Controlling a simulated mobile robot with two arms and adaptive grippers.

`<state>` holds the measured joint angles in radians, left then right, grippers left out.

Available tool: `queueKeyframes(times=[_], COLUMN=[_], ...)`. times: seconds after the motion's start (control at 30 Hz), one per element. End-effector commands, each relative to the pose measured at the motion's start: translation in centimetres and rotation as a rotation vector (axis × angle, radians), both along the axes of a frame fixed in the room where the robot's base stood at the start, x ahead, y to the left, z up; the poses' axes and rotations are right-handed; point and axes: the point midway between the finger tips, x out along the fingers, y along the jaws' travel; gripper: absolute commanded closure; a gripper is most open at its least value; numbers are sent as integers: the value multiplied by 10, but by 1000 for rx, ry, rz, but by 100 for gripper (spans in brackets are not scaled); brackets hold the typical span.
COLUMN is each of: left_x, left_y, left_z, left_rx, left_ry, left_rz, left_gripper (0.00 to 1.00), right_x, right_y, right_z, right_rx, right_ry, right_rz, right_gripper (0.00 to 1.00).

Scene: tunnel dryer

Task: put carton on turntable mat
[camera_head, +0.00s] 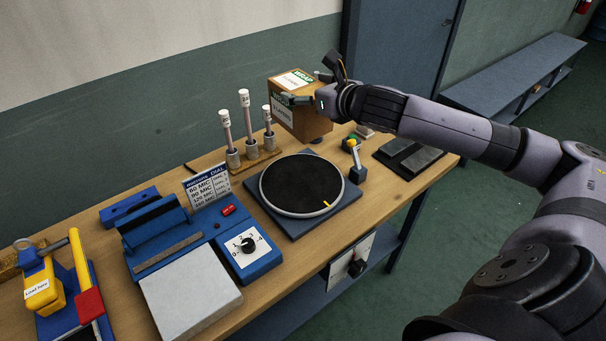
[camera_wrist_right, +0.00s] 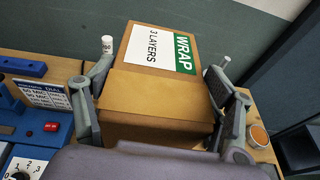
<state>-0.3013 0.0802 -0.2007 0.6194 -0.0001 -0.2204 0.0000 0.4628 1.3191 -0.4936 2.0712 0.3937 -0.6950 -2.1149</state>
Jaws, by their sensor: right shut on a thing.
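The carton (camera_head: 313,124) is a brown box with a white and green label reading WRAP, 3 LAYERS. My right gripper (camera_head: 308,82) is shut on it, one finger on each side. In the right wrist view the carton (camera_wrist_right: 150,108) fills the space between the fingers. It is upright, behind the turntable; I cannot tell how far its base is above the bench. The turntable mat (camera_head: 302,185) is a bare black disc with a pale rim and a yellow mark, on a dark square base. My left gripper is out of view.
White-capped posts (camera_head: 245,120) stand left of the carton. A blue sealer with a dial (camera_head: 248,245) sits left front. Dark plates (camera_head: 408,155) lie at the bench's right end.

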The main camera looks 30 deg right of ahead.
Motion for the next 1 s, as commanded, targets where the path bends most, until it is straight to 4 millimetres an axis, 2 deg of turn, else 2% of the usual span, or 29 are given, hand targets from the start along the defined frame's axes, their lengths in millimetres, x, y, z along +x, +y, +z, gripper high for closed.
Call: queueKeyframes(times=[0.07,0.6,1.0], left_x=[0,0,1], left_y=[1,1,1], left_z=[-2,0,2], left_rx=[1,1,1], left_ry=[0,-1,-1], left_rz=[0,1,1], left_gripper=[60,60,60], right_x=[1,0,0], right_y=[0,0,0], right_z=[-9,-132,-172], right_rx=[1,6,3], right_ry=[-2,-1,-2], right_rz=[1,-1,0], right_gripper=[85,85,85])
